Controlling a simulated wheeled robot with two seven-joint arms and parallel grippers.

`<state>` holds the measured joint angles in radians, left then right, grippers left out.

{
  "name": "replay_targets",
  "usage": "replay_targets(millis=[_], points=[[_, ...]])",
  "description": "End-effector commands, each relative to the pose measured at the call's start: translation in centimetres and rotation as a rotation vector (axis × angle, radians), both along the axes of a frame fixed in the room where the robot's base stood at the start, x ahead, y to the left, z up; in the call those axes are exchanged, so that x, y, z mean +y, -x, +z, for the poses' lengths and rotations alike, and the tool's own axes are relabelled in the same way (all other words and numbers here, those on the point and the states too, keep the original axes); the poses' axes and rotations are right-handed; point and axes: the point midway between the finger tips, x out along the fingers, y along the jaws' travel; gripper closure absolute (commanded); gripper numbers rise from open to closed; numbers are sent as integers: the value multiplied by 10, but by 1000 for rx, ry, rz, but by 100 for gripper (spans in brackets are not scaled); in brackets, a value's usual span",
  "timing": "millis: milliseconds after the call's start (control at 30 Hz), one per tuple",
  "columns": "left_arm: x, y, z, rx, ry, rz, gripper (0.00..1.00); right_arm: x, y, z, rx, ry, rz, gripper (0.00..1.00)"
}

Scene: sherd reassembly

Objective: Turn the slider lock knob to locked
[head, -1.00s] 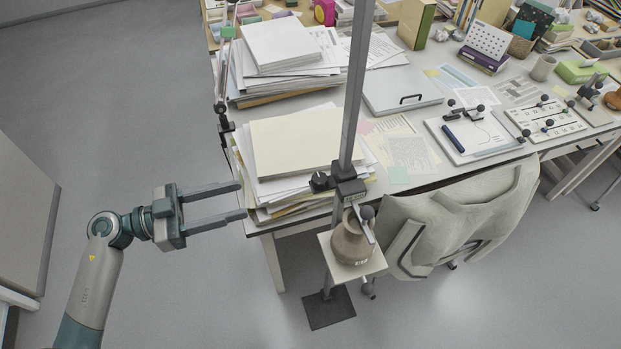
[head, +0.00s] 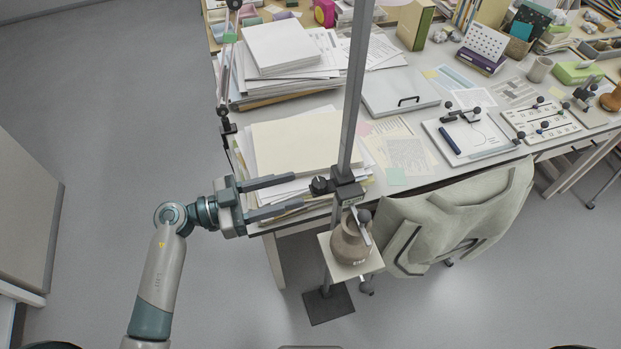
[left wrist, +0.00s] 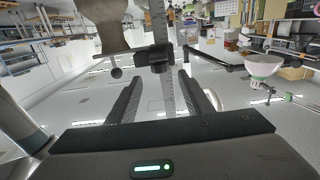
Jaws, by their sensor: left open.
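The slider (head: 347,188) is a dark block on a tall grey upright post (head: 352,110). Its black lock knob (head: 319,186) sticks out on the left side, toward my left gripper. My left gripper (head: 297,190) is open and empty, its two fingers pointing right at the knob, with the tips a little short of it. In the left wrist view the slider (left wrist: 155,58) shows dark on the graduated post, just beyond and between the open fingertips (left wrist: 158,77). The knob's turn setting is too small to read. My right gripper is out of view.
A brown pot (head: 349,243) sits on a small pale platform (head: 337,271) below the slider. Paper stacks (head: 300,145) on the desk lie close behind the fingers. The floor at left is clear.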

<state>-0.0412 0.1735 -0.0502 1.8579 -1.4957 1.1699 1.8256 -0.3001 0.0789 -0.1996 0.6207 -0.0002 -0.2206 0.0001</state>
Motion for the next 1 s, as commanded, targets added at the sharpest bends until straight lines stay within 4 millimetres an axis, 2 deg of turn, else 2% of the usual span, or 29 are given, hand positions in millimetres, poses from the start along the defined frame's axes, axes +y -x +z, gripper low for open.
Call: replay_targets(millis=[100, 300, 500, 800, 967, 1000], points=[[-21, -7, 4, -1, 3, 1, 54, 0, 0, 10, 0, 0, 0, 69], [-45, -15, 2, 0, 2, 0, 54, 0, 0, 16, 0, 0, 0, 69], [-55, -18, 0, -1, 0, 0, 54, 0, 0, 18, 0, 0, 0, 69], [-56, -19, 0, -1, 0, 1, 54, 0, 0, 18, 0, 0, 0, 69], [-56, -19, 0, -1, 0, 1, 92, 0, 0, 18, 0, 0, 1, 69], [-56, -18, 0, -1, 0, 1, 95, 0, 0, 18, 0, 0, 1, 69]])
